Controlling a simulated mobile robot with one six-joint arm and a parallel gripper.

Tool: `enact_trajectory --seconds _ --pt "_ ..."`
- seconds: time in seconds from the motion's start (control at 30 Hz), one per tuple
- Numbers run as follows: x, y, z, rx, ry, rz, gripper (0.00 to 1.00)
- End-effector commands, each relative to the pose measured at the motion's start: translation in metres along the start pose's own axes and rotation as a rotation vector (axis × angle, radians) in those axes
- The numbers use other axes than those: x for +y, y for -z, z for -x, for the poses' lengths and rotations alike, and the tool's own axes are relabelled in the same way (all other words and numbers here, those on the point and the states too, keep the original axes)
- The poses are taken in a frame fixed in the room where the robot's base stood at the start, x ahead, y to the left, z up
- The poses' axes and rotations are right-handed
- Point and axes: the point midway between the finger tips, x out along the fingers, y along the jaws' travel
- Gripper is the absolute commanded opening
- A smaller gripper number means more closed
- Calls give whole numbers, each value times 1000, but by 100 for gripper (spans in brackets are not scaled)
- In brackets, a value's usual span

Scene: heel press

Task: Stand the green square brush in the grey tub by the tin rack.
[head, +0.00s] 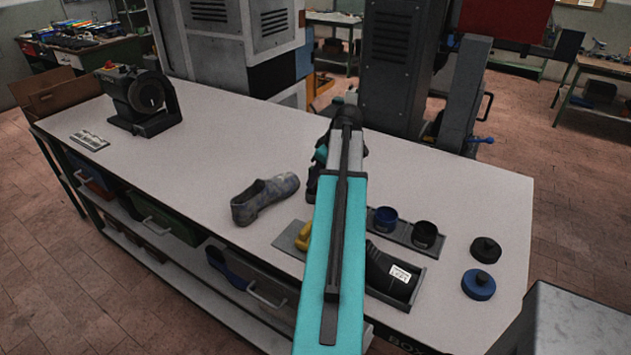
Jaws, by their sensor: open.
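I cannot make out a green square brush or a grey tub in the head view; my teal arm covers the middle of the bench. My arm reaches from the bottom edge up across the bench. Dark and teal parts of its far end show left of the rack, but the gripper's fingers are hidden.
A grey-blue shoe (264,199) lies left of my arm. A grinder (140,98) stands far left.

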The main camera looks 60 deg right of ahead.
Motion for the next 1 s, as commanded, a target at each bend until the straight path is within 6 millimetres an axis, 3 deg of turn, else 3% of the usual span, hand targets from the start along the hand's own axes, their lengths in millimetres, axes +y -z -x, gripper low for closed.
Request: enact_trajectory --seconds 0.7,1.0 --pt "1 0 76 1 -3 0 40" --pt "0 0 92 0 -1 0 40"
